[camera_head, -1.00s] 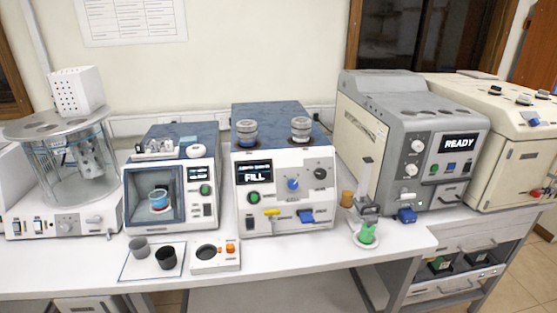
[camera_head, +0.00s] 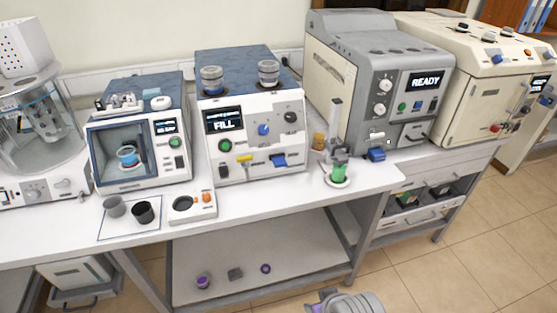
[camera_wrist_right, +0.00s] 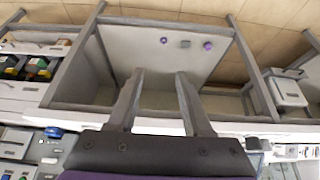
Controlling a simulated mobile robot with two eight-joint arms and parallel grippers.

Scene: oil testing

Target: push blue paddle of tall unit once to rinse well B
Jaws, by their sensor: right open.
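The tall white unit with a blue top (camera_head: 247,130) stands on the bench in the head view, its display reading FILL. Its blue paddle (camera_head: 279,160) sticks out low on the front, right of a yellow paddle (camera_head: 245,158). Two grey-capped wells, one on the left (camera_head: 211,80) and one on the right (camera_head: 268,72), sit on its top; I cannot read which is B. My right gripper (camera_wrist_right: 160,72) is open and empty in the right wrist view, with the bench shelf behind its fingers. It is apart from the paddle. My left gripper is not in view.
A small glass-fronted unit (camera_head: 140,140) stands left of the tall unit. Cups (camera_head: 143,212) lie near the front edge. The floor (camera_head: 440,270) at right is clear.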

